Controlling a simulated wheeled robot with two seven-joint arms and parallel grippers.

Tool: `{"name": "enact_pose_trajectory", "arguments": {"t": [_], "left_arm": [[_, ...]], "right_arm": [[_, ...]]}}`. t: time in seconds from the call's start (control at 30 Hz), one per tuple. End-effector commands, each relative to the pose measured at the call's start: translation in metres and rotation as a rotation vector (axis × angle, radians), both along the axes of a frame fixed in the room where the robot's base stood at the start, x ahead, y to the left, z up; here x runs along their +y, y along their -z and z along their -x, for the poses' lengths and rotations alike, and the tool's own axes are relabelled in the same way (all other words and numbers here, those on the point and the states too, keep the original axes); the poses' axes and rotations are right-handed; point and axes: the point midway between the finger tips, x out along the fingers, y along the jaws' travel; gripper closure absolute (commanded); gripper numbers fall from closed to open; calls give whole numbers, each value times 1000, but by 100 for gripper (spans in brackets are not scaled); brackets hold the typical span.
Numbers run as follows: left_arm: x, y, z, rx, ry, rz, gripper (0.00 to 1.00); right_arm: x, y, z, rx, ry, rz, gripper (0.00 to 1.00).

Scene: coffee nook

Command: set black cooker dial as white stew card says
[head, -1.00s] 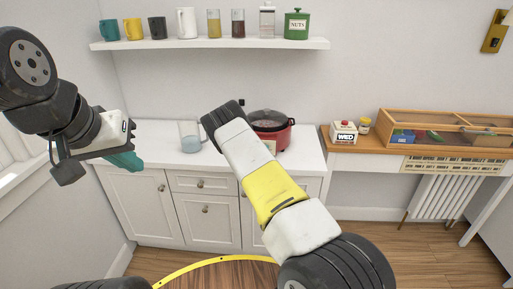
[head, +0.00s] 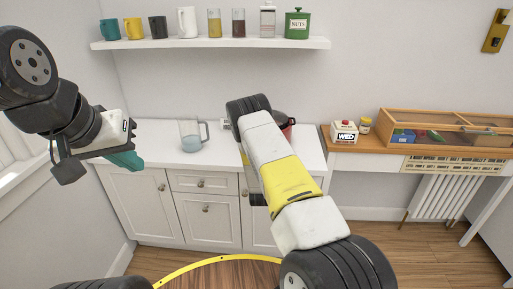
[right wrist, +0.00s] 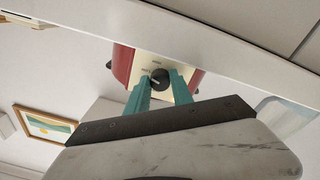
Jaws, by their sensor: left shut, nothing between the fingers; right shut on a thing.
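The red cooker (head: 288,123) stands on the white counter, mostly hidden behind my right arm in the head view. In the right wrist view the cooker (right wrist: 122,64) shows a cream panel with a black dial (right wrist: 159,75). My right gripper (right wrist: 160,80) has its teal fingers on either side of the dial, shut on it. Small marks sit around the dial, too small to read. My left gripper (head: 126,160) is shut and empty, left of the counter's glass jug. No stew card can be made out; a small white item (head: 225,122) shows beside my right arm, its writing unreadable.
A glass jug (head: 191,135) stands on the counter (head: 155,140), left of my right arm. A shelf (head: 210,44) with mugs and jars runs above. At the right, a wooden side table holds a small white box (head: 344,132) and a glass-topped case (head: 440,128).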

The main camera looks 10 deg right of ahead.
Motion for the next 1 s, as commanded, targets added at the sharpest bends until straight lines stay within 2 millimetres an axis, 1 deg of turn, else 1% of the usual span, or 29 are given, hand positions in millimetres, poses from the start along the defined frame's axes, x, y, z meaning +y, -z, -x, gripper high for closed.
{"name": "enact_pose_trajectory", "arguments": {"t": [0.3,0.6,0.8,1.0], "left_arm": [[0,0,0,0,0,0,100],[0,0,0,0,0,0,100],[0,0,0,0,0,0,100],[0,0,0,0,0,0,100]], "right_arm": [[1,1,0,-80,0,-292,100],[2,1,0,-152,2,-541,100],[3,2,0,-187,1,-664,100],[4,1,0,-208,1,-740,100]]}}
